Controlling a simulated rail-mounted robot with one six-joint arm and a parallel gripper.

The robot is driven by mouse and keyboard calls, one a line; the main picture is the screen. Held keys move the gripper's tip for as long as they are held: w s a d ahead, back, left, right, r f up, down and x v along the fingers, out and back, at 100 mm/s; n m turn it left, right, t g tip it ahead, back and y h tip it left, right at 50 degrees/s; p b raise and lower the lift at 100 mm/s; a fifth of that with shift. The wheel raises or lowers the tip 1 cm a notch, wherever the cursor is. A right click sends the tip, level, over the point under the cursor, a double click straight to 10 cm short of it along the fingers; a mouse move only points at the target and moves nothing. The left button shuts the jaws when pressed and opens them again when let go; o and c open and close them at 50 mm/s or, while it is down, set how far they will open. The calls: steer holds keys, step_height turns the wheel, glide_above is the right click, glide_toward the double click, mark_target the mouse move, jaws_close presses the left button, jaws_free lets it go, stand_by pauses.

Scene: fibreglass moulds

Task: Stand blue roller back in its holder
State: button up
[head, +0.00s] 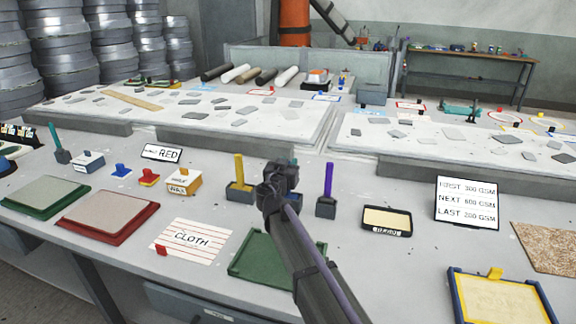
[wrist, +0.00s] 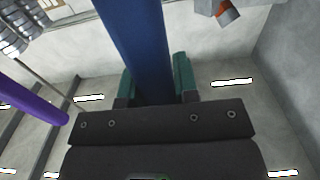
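In the wrist view, the blue roller (wrist: 137,45) stands as a thick blue shaft between the two teal finger pads of my gripper (wrist: 155,80). The pads lie close against both its sides, and its lower part is hidden behind the dark gripper body. In the head view, my gripper (head: 282,176) is above the bench, between the yellow roller (head: 239,168) and the purple roller (head: 328,179).
The yellow and purple rollers stand upright in dark holders on either side of my gripper. A green tray (head: 250,262) lies in front, partly behind my arm. A small black-framed tray (head: 387,233) and a sign (head: 467,203) are to the right. The purple roller shows close by in the wrist view (wrist: 35,103).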

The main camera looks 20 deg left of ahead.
steer(key=o, duration=0.5)
steer(key=s, duration=1)
steer(key=shift+s+d, duration=0.25)
steer(key=shift+s, duration=0.15)
steer(key=shift+d, duration=0.1)
